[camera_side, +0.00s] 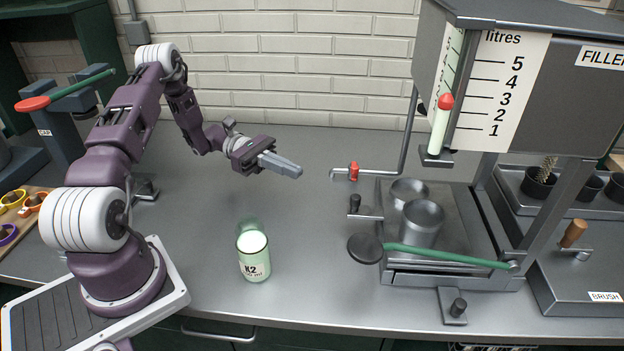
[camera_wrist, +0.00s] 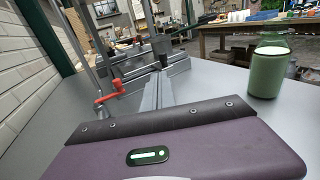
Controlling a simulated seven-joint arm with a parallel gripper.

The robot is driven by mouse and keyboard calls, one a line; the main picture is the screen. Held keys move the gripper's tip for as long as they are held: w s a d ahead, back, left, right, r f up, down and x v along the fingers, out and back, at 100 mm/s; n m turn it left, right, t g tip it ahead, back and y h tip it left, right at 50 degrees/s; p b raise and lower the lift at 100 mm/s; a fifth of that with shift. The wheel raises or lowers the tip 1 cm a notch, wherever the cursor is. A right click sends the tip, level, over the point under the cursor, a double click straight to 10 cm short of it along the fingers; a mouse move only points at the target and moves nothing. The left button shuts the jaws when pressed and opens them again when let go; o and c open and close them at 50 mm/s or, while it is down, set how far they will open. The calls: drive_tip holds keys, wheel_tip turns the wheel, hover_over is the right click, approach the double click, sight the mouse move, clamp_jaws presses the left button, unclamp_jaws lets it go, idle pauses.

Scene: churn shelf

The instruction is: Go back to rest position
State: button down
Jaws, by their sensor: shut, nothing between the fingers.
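My gripper (camera_side: 290,168) is held in the air above the middle of the bench, pointing right toward the filler. Its fingers are shut with nothing between them. My gripper also shows in the wrist view (camera_wrist: 160,85), its fingers together and pointing ahead. A glass bottle (camera_side: 254,256) labelled K2, with pale contents, stands upright on the bench in front of my gripper and apart from it. The bottle also shows at the right of the wrist view (camera_wrist: 269,66).
The filler (camera_side: 540,80) with its litre scale stands at the right, with metal cups (camera_side: 422,222) on its base and a green-handled lever (camera_side: 445,257). A red-knobbed tap (camera_side: 354,171) juts toward my gripper. A cap press (camera_side: 50,115) stands at the left. The middle bench is clear around the bottle.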

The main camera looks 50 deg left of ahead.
drive_tip(key=shift+s+a, duration=0.15)
drive_tip(key=shift+a, duration=0.25)
drive_tip(key=s+d+r+m+g+y, duration=0.8)
drive_tip(key=s+d+r+m+y, duration=0.1)
drive_tip(key=d+r+m, duration=0.35)
drive_tip(key=s+r+m+t+y, duration=0.2)
drive_tip(key=s+m+t+y, duration=0.1)
drive_tip(key=s, duration=0.3)
drive_tip(key=s+d+r+m+t+y, duration=0.1)
drive_tip(key=s+r+m+t+y, duration=0.2)
drive_tip(key=s+m, duration=0.3)
drive_tip(key=shift+s+d+r+t+y, duration=0.15)
drive_tip(key=shift+s+r+t+y, duration=0.1)
drive_tip(key=shift+s+t+y, duration=0.6)
drive_tip(key=shift+w, duration=0.1)
